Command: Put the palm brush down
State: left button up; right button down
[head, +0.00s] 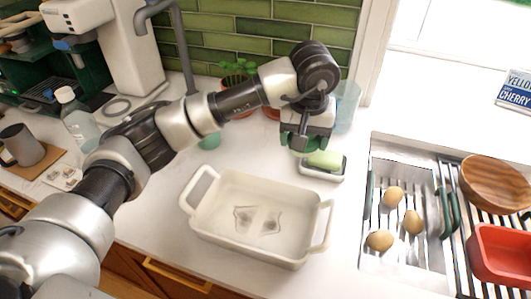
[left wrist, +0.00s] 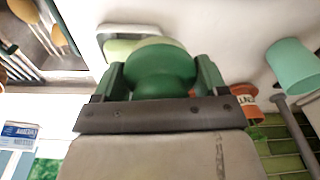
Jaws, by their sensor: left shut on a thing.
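The palm brush (left wrist: 160,70) shows in the left wrist view as a rounded green knob between my green fingers. My left gripper (left wrist: 160,82) is shut on it. In the head view my left gripper (head: 300,146) points down over the counter behind the white baking dish, just left of the soap dish. The brush is mostly hidden there by the gripper, and I cannot tell its height above the counter. My right gripper is in neither view.
A soap dish (head: 322,174) holding a green sponge (head: 325,159) is close to the gripper. A white baking dish (head: 200,222) stands in front. A sink with potatoes (head: 413,222) is at right. Potted plants (head: 238,72) and a teal cup (left wrist: 292,66) stand nearby.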

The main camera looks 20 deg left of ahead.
pick_arm(q)
jog(key=shift+w+a+f, duration=0.1)
jog(key=shift+w+a, duration=0.05)
jog(key=shift+w, duration=0.05)
jog(key=w+a+f+p, duration=0.2)
jog(key=a+f, duration=0.1)
jog(key=a, duration=0.2)
send_over(266, 154)
jog(key=f, duration=0.3)
jog(key=shift+s+d+f+p, duration=0.1)
jog(key=shift+s+d+p, duration=0.1)
jog(key=shift+s+p, duration=0.15)
jog(key=shift+w+a+f, duration=0.1)
jog(key=shift+a+f, duration=0.1)
jog(key=shift+f, duration=0.4)
notch_tip(266, 154, down, 2)
jog(key=shift+f+p, duration=0.2)
jog(key=shift+p, duration=0.4)
jog(key=shift+f, duration=0.4)
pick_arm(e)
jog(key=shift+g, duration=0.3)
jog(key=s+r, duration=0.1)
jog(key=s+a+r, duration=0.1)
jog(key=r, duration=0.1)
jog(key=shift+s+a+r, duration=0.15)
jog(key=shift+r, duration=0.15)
